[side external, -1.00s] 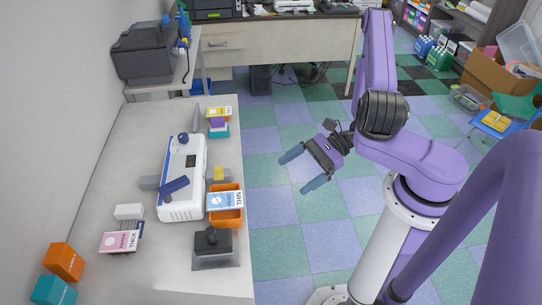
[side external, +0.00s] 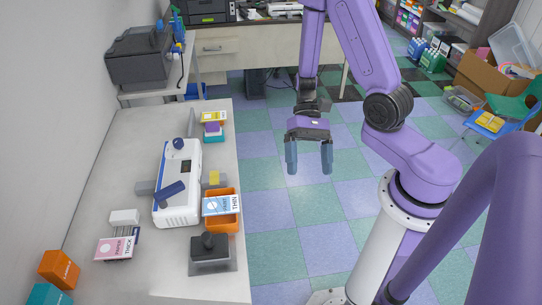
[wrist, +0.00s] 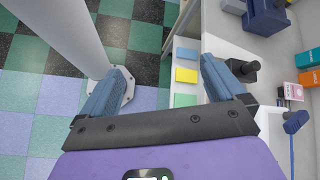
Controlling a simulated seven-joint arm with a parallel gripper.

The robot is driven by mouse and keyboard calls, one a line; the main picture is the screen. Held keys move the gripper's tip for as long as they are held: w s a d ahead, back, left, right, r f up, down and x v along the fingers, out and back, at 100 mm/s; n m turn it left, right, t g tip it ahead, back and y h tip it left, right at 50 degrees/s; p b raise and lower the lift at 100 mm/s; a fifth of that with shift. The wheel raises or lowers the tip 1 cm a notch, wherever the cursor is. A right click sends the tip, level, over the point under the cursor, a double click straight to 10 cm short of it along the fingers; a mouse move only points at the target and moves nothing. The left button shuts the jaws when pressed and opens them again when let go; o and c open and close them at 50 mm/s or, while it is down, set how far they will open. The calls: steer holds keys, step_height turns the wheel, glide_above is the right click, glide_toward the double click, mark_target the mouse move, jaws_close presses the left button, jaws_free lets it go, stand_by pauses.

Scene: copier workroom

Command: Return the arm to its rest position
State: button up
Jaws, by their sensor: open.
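My gripper (side external: 309,160) is open and empty, with its two blue-grey fingers pointing down over the checkered floor, right of the table (side external: 115,150). Its fingers also show in the wrist view (wrist: 160,88), spread apart with nothing between them touching either finger. Beyond them in that view are the floor, the table edge and a few small colored items. My arm is raised and bent in the side view.
On the table are a white machine (side external: 178,190), an orange bin (side external: 222,222) with a box labelled THIN (side external: 221,204), a black-handled tool (side external: 209,247) and a pink THICK box (side external: 117,244). A cardboard box (side external: 487,72) stands at right. Open floor surrounds my gripper.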

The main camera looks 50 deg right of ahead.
steer(key=s+a+r+n+t+h, duration=0.2)
steer(key=s+r+n+t+h, duration=0.4)
steer(key=r+n, duration=0.5)
steer(key=shift+s+r+n+h, duration=0.25)
steer(key=shift+s+n+h, duration=0.6)
steer(key=shift+n, duration=2.35)
steer(key=shift+a, duration=0.15)
steer(key=shift+c, duration=0.2)
steer(key=m, duration=0.4)
glide_above(220, 205)
step_height(220, 205, down, 7)
steer(key=f, duration=1.1)
steer(key=shift+s+d, duration=0.1)
steer(key=shift+d, duration=0.25)
steer(key=shift+a+f, duration=0.15)
steer(key=shift+f, duration=1.25)
steer(key=shift+a+f, duration=0.1)
steer(key=shift+f, duration=1.3)
